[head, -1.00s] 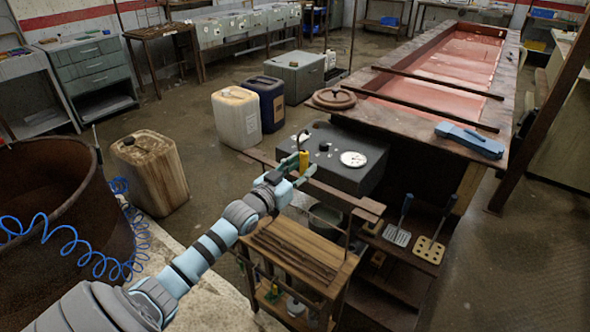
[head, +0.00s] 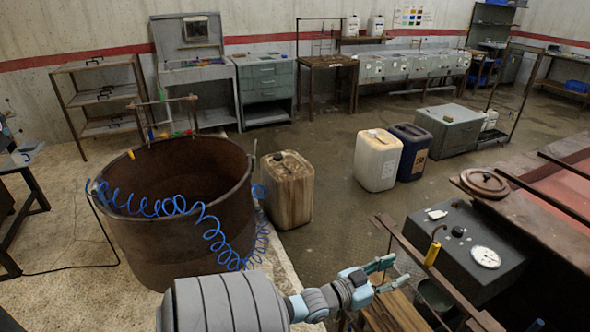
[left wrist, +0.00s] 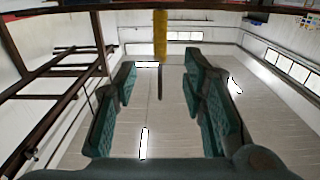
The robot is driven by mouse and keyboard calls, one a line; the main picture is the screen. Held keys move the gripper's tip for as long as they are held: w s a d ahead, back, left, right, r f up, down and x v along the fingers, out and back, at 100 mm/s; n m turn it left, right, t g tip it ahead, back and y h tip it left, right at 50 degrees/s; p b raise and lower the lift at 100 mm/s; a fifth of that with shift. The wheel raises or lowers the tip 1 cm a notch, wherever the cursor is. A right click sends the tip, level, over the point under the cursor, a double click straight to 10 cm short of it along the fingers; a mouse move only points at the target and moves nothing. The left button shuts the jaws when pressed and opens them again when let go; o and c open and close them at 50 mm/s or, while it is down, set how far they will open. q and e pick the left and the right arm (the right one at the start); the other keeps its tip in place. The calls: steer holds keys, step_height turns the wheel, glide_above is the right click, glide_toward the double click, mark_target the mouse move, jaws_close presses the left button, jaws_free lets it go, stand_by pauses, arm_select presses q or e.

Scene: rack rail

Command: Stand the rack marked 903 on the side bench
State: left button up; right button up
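My left gripper (head: 388,274) is open and empty near the bottom of the head view. A yellow grip (head: 432,252) hangs on a dark hook to its right, apart from the fingers. The yellow grip also shows in the left wrist view (left wrist: 160,35), beyond the open fingers of my left gripper (left wrist: 160,85). A thin rack-like frame (head: 165,101) with small coloured pieces stands at the back rim of the round tub. No 903 marking is readable, so I cannot tell which rack bears it. I cannot tell which surface is the side bench. My right gripper is out of view.
The rusty tub (head: 180,250) with a blue coiled hose (head: 212,240) stands at left. A brown rail (head: 405,245) runs beside the dark control box (head: 465,245). Canisters (head: 378,160) stand behind. A dark-legged table (head: 28,165) is at far left. The middle floor is open.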

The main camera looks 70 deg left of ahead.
arm_select(q)
steer(key=s+f+g+y, duration=0.1)
steer(key=s+f+g, duration=0.2)
steer(key=f, duration=0.5)
steer(key=s+f+g, duration=0.2)
steer(key=s+f, duration=0.2)
steer(key=f, duration=0.5)
steer(key=s+d+f+g, duration=0.2)
steer(key=s+f+g, duration=0.1)
steer(key=s+f, duration=0.45)
steer(key=s+d+f+g, duration=0.3)
steer(key=s+f, duration=0.4)
steer(key=f, duration=0.1)
steer(key=s+d+f+g, duration=0.3)
steer(key=s+d, duration=0.1)
steer(key=s, duration=0.4)
steer(key=s+d+f+g, duration=0.2)
steer(key=s+d+f, duration=0.1)
steer(key=s, duration=0.6)
steer(key=shift+s+d+f+m+g+h, duration=0.25)
steer(key=shift+d+m+g+h, duration=0.05)
steer(key=shift+d+g, duration=0.15)
